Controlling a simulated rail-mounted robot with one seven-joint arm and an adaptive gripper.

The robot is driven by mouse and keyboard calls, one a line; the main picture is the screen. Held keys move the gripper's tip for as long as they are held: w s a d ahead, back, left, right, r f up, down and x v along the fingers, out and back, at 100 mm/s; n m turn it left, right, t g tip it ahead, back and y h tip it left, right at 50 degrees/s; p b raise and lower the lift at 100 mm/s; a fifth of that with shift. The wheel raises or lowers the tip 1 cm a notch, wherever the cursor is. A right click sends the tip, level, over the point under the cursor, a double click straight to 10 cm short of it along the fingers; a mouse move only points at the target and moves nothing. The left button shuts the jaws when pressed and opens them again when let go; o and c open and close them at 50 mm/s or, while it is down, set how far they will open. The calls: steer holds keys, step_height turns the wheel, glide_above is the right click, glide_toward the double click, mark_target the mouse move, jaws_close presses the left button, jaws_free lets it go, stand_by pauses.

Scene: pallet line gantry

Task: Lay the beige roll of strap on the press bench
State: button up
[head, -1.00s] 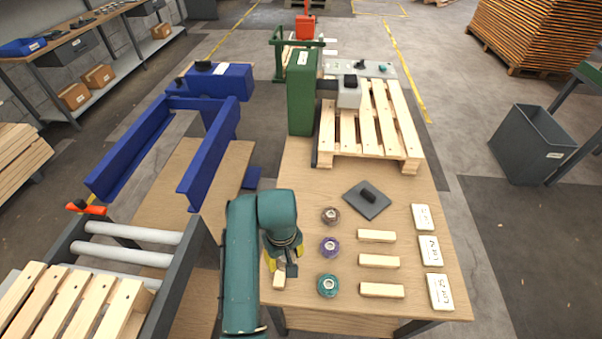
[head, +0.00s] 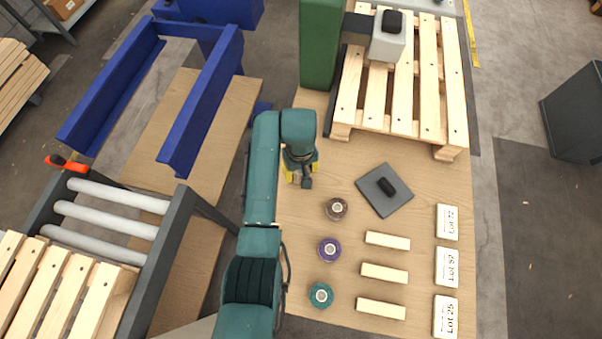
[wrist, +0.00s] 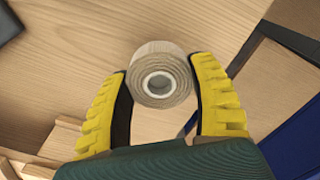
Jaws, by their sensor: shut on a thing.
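The beige roll of strap (wrist: 163,76), with a pale round core, sits between the yellow fingers of my gripper (wrist: 162,88) in the wrist view. My gripper is shut on it. In the head view my gripper (head: 301,178) is over the left side of a wooden bench top (head: 415,165), and the roll is hidden under it. I cannot tell the roll's height above the wood, or for certain which surface is the press bench.
Brown (head: 336,208), purple (head: 329,249) and teal (head: 321,295) rolls stand right of my arm. Wooden blocks (head: 384,272), a dark plate with a knob (head: 385,190) and lot cards (head: 446,267) lie beyond. A green column (head: 320,45) and pallet (head: 402,90) are at the back. A blue frame (head: 203,100) stands left.

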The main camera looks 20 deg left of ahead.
steer(key=shift+f+b, duration=0.3)
steer(key=shift+f, duration=1.25)
steer(key=shift+f, duration=0.2)
steer(key=o, duration=1.2)
steer(key=shift+o, duration=0.2)
